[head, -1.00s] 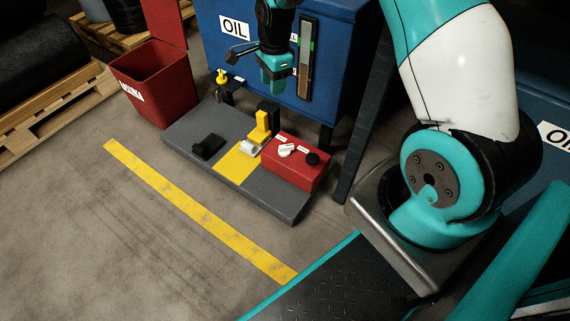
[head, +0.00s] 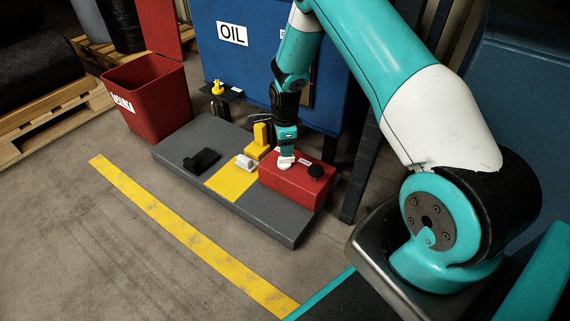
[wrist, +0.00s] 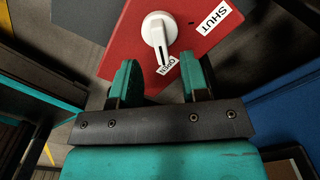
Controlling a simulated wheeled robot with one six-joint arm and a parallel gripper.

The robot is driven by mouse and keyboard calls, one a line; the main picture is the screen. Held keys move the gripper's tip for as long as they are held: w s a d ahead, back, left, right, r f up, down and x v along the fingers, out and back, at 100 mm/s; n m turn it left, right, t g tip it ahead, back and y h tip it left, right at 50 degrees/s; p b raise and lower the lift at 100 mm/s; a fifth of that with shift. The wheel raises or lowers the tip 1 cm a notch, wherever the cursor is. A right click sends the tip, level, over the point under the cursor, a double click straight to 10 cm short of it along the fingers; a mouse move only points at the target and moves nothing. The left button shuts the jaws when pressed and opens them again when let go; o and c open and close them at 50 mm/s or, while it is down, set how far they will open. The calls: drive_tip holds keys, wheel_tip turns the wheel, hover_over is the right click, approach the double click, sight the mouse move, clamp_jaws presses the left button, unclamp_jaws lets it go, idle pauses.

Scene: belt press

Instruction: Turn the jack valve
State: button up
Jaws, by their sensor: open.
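The jack valve is a white round knob with a narrow pointer (wrist: 160,30) on top of a red box (head: 290,184). In the wrist view its pointer aims at the OPEN label (wrist: 170,66); the SHUT label (wrist: 214,19) is to the right. My gripper (wrist: 161,74) is open, and the pointer's tip shows between its two teal fingers. I see no contact. In the head view my gripper (head: 287,150) is just above the white knob (head: 286,164), and part of the knob is hidden.
A black knob (head: 316,171) is on the same red box. A yellow block (head: 260,138) and a white roller (head: 245,162) are left of it on the grey base (head: 272,229). A black pedal (head: 202,160) lies further left. The blue OIL cabinet (head: 235,62) stands behind.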

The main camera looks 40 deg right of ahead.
sight(286, 161)
wheel_tip(286, 161, down, 5)
drive_tip(key=shift+b, duration=1.05)
clamp_jaws()
